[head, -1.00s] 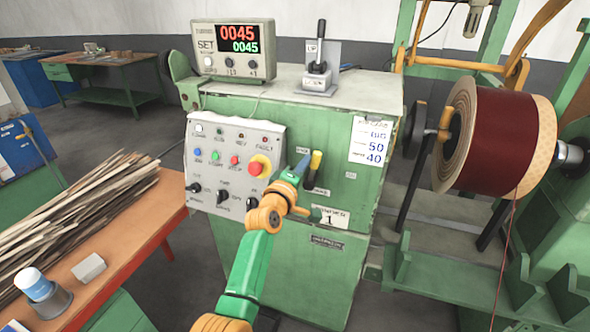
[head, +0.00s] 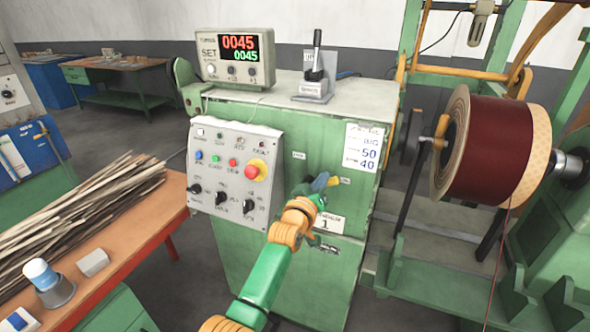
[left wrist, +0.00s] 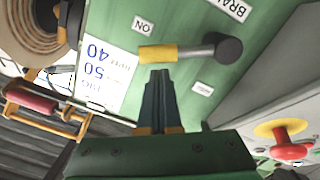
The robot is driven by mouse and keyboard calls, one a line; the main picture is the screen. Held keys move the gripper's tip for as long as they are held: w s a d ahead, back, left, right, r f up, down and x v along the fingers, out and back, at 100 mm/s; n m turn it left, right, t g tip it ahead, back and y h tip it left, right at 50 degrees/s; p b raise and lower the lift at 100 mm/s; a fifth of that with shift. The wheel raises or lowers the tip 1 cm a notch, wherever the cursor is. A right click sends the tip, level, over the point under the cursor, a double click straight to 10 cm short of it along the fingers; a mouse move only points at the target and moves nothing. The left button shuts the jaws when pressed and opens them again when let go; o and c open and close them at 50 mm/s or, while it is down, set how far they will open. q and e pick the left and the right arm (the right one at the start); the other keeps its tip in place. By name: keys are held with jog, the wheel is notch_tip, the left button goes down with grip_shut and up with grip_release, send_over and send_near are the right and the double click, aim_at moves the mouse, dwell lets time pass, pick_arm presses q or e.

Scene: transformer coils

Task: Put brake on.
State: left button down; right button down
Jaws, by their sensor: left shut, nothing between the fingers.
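The brake lever has a yellow handle (head: 333,181) and sits on the front of the green cabinet (head: 340,265). In the left wrist view its handle (left wrist: 160,53) and dark pivot (left wrist: 229,49) show clearly, and the handle's end lies beside the ON label (left wrist: 143,27). In the head view the handle points right. My left gripper (head: 320,184) is shut and empty, right at the handle. In the left wrist view its fingertips (left wrist: 160,73) are just beside the handle; I cannot tell whether they touch. My right gripper is not in view.
A control panel (head: 233,137) with a red emergency knob (head: 255,169) is left of the lever. A counter display (head: 234,52) and a small lever box (head: 316,80) stand on the cabinet. A red coil (head: 495,145) is at the right. Wood strips lie on an orange table (head: 125,255).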

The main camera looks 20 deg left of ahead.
pick_arm(q)
jog(key=shift+d+f+m, duration=0.15)
jog(key=shift+f+m, duration=0.05)
jog(key=shift+m, duration=0.1)
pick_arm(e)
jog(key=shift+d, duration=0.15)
